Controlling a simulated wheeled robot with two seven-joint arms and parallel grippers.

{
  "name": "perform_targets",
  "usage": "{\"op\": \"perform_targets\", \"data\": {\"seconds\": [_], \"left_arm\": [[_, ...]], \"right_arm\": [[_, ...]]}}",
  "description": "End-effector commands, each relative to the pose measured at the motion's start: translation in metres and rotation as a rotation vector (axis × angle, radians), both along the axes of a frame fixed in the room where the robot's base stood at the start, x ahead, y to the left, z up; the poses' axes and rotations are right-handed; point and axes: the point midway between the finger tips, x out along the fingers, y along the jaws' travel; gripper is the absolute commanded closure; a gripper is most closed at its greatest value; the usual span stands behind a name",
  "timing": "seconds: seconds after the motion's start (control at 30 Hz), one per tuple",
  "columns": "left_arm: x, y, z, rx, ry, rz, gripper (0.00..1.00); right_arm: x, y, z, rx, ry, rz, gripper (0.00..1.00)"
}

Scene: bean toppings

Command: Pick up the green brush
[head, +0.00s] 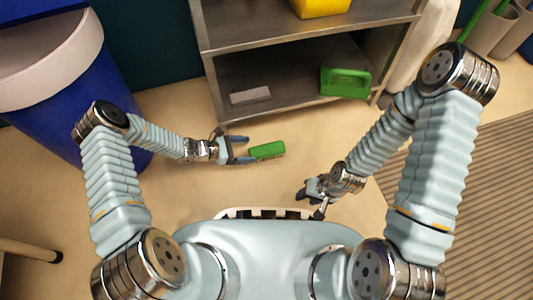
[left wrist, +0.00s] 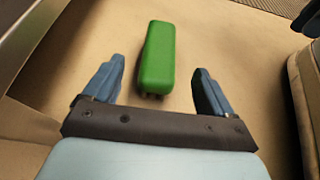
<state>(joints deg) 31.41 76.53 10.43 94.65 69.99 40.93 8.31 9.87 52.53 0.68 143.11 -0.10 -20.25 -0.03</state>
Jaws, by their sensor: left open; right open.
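The green brush (head: 267,151) lies on the tan floor in front of the metal shelf. In the left wrist view the brush (left wrist: 157,58) is a long green block with its near end between the fingertips and its far end pointing away. My left gripper (head: 243,148) is open, with its blue fingers apart on either side of the line of the brush; in the left wrist view the gripper (left wrist: 158,85) is empty and no finger touches the brush. My right gripper (head: 312,198) is near the front of my base, away from the brush; its fingers are small in the head view.
A metal shelf (head: 300,112) stands behind the brush, with a green dustpan-like item (head: 345,82), a grey block (head: 250,96) and a yellow item (head: 320,6). A blue bin (head: 60,100) stands at left. A striped mat (head: 470,190) lies at right. Floor around the brush is clear.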

Motion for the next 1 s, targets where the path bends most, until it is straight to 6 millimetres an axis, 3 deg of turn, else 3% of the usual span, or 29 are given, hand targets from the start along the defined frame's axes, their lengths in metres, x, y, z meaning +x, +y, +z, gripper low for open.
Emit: {"op": "perform_targets", "data": {"seconds": [0.27,0.53,0.77,1.0], "left_arm": [[0.006,-0.020,-0.010,0.002,0.000,-0.002,0.15],[0.016,-0.056,-0.027,0.001,-0.001,-0.004,0.15],[0.018,-0.060,-0.027,0.003,-0.002,-0.002,0.15],[0.017,-0.059,-0.027,0.002,0.000,-0.003,0.49]], "right_arm": [[0.000,0.000,-0.006,0.000,-0.002,-0.002,0.57],[0.001,0.000,-0.019,-0.002,-0.003,-0.002,0.57],[0.001,0.000,-0.018,-0.001,-0.004,-0.003,0.57],[0.001,0.000,-0.018,-0.001,-0.004,-0.003,0.57]]}}
